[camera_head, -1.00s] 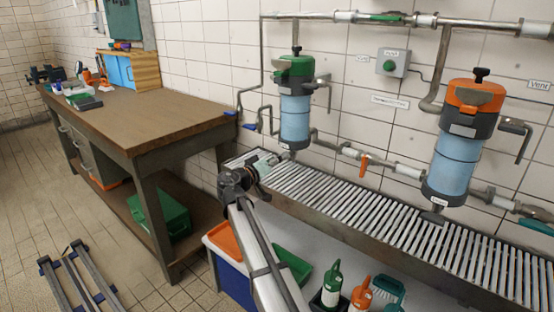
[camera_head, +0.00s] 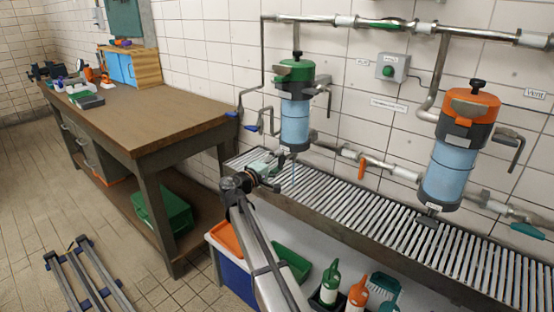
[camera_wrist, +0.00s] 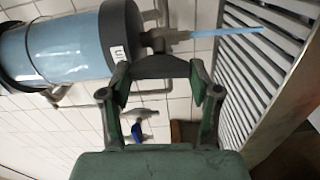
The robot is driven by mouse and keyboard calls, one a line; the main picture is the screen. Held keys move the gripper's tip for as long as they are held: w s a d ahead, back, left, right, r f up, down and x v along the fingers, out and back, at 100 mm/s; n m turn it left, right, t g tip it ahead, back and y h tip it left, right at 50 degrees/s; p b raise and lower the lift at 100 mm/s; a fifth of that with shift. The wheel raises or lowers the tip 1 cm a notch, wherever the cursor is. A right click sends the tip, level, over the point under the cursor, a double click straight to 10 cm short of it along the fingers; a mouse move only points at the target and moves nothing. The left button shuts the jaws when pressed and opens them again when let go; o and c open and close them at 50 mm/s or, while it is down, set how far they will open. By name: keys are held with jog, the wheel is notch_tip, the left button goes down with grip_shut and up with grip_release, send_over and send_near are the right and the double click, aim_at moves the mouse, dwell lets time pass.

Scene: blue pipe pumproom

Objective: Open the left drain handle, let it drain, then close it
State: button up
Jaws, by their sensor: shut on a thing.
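The left filter (camera_head: 295,122) has a green top and a light-blue bowl. It hangs on the wall above the grated trough, and its bowl also shows in the wrist view (camera_wrist: 62,48). My gripper (camera_wrist: 158,74) is shut on the dark left drain handle (camera_wrist: 160,66) below the bowl, with one finger at each end. A thin blue stream (camera_wrist: 228,32) runs from the drain outlet toward the grating. It shows faintly in the head view (camera_head: 294,172). My gripper (camera_head: 276,163) partly hides the handle there.
The slatted trough (camera_head: 345,205) runs under both filters. The right filter (camera_head: 452,165) has an orange top. A pipe with an orange lever (camera_head: 362,168) lies between them. A wooden workbench (camera_head: 140,108) stands left. Bins and bottles (camera_head: 330,283) sit below the trough.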

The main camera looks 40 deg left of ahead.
jog(key=shift+w+r+n, duration=0.1)
jog(key=shift+n, duration=0.4)
jog(key=shift+p, duration=0.3)
jog(key=o, duration=1.2)
jog(key=shift+c, duration=0.2)
jog(key=s, duration=1.2)
